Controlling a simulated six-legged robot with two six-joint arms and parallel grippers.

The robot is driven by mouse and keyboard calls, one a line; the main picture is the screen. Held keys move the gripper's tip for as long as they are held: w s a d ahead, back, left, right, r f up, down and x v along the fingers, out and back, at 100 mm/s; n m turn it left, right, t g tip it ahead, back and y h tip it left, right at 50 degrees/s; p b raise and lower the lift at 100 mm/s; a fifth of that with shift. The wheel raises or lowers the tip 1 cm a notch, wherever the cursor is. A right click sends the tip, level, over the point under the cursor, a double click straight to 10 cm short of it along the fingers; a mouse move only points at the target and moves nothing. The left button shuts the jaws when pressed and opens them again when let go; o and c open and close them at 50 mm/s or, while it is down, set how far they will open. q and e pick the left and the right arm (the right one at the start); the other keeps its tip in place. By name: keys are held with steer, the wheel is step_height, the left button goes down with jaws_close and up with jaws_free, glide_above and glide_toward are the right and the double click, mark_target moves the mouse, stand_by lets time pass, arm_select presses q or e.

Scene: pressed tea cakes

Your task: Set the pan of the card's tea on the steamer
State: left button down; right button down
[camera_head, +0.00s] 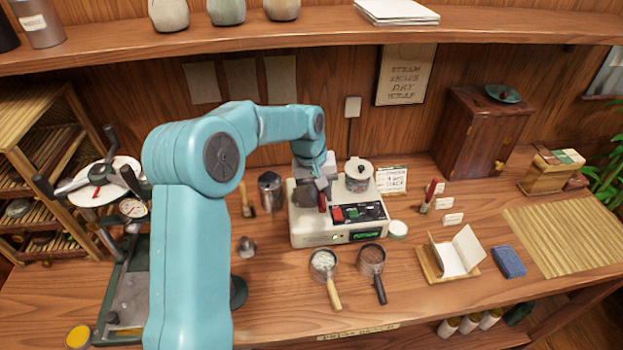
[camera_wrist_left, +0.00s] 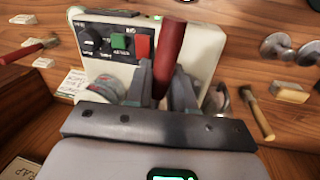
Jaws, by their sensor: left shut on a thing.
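The steamer (camera_head: 305,226) is a white box with red and green buttons and a lit display, on the bench in mid-view. My left gripper (camera_head: 320,186) is over the steamer's left part, shut on the red handle (camera_wrist_left: 170,50) of a pan. In the head view the red handle (camera_head: 322,203) shows just below the jaws; the pan's bowl is mostly hidden, so I cannot tell whether it touches the steamer. A pale-filled pan (camera_head: 323,262) with a wooden handle and a brown-filled pan (camera_head: 372,258) with a dark handle lie in front. My right gripper is out of view.
A small card (camera_head: 391,180) with unreadable writing stands behind right. A metal canister (camera_head: 270,190) is left of the steamer. An open book (camera_head: 456,253) and a blue block (camera_head: 508,262) lie to the right.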

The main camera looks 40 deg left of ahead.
arm_select(q)
steer(key=shift+n, duration=0.6)
steer(key=shift+s+a+f+b, duration=0.1)
steer(key=shift+a+f+b, duration=0.4)
steer(key=shift+f+b, duration=0.2)
steer(key=shift+a+f+b, duration=0.55)
steer(key=shift+f, duration=0.3)
steer(key=shift+s+a+f+b, duration=0.1)
steer(key=shift+a+f+b, duration=0.4)
steer(key=shift+f+b, duration=0.2)
steer(key=shift+f+b, duration=0.6)
steer(key=shift+f, duration=0.3)
steer(key=shift+r, duration=0.1)
steer(key=c, duration=0.9)
jaws_free()
steer(key=shift+d, duration=0.1)
steer(key=r, duration=0.5)
steer(key=s+a+r, duration=0.1)
steer(key=r, duration=0.4)
steer(key=s+a+r, duration=0.1)
steer(key=r, duration=0.5)
steer(key=shift+s, duration=0.25)
steer(key=shift+s+d, duration=0.1)
